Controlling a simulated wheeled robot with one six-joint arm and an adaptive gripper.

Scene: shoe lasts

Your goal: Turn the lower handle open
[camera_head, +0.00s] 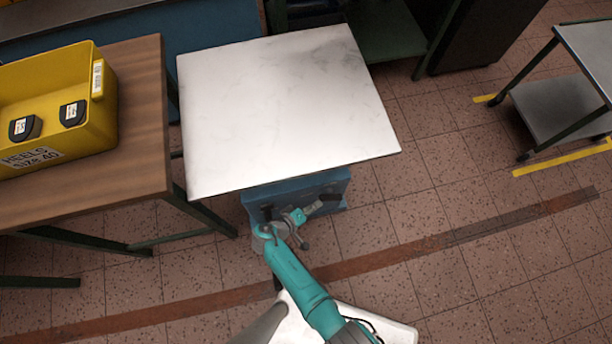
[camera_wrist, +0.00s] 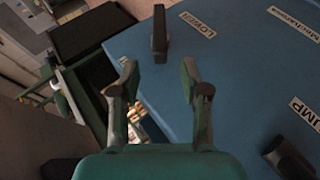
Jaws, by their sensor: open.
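In the wrist view a dark upright handle (camera_wrist: 160,33) stands out from a blue panel (camera_wrist: 240,75), beside a white label reading LOWER (camera_wrist: 198,25). My gripper (camera_wrist: 160,76) is open and empty. Its two fingers point toward this handle, which lies just beyond the fingertips and between their lines; no contact shows. In the head view my gripper (camera_head: 284,220) is at the front of the blue cabinet (camera_head: 335,186), and the handle is too small to tell apart there.
A white marbled top (camera_head: 285,105) overhangs the cabinet. A wooden table (camera_head: 140,125) with a yellow bin (camera_head: 105,115) stands left.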

